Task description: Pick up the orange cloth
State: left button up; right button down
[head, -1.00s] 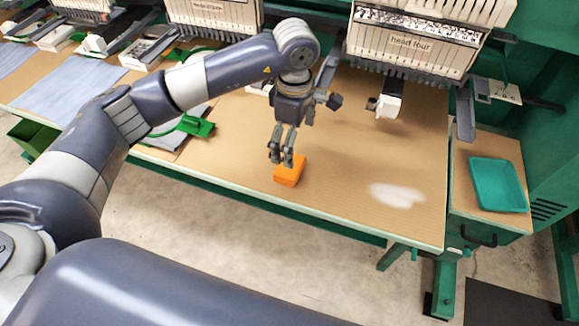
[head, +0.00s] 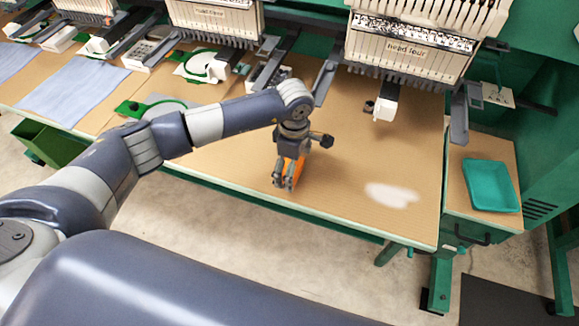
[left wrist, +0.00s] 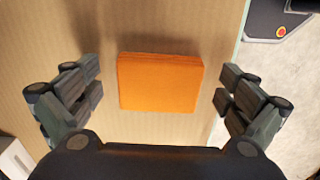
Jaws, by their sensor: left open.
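The orange cloth (left wrist: 160,83) is a flat, folded rectangle lying on the tan table top (left wrist: 150,25). In the left wrist view it lies between the two fingers of my left gripper (left wrist: 160,102), which are spread wide with a gap on each side of it. In the head view my left gripper (head: 284,184) points down at the cloth (head: 294,165) and hides part of it. I cannot tell the exact height of the fingertips above the table. My right gripper is not in view.
A white patch (head: 391,195) lies on the table to the right. A teal tray (head: 491,185) stands on the side cabinet. Embroidery machine heads (head: 405,48) line the back. A green hoop (head: 135,107) and blue fabric (head: 75,90) lie to the left.

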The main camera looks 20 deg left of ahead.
pick_arm(q)
jog(key=shift+c, duration=0.3)
jog(key=c, duration=1)
jog(key=shift+w+r+b, duration=0.1)
jog(key=shift+r+b, duration=0.2)
jog(key=shift+r, duration=0.2)
notch_tip(320, 180, up, 3)
jog(key=shift+f+b, duration=0.2)
jog(key=shift+b, duration=0.55)
jog(key=s+d+b, duration=0.1)
jog(key=s+b, duration=0.1)
jog(key=s, duration=0.6)
jog(key=s+d+r+b, duration=0.1)
jog(key=s+d, duration=0.1)
jog(key=s, duration=0.5)
jog(key=shift+s+d+r+b, duration=0.2)
jog(key=shift+s+r+b, duration=0.05)
jog(key=shift+s+b, duration=0.15)
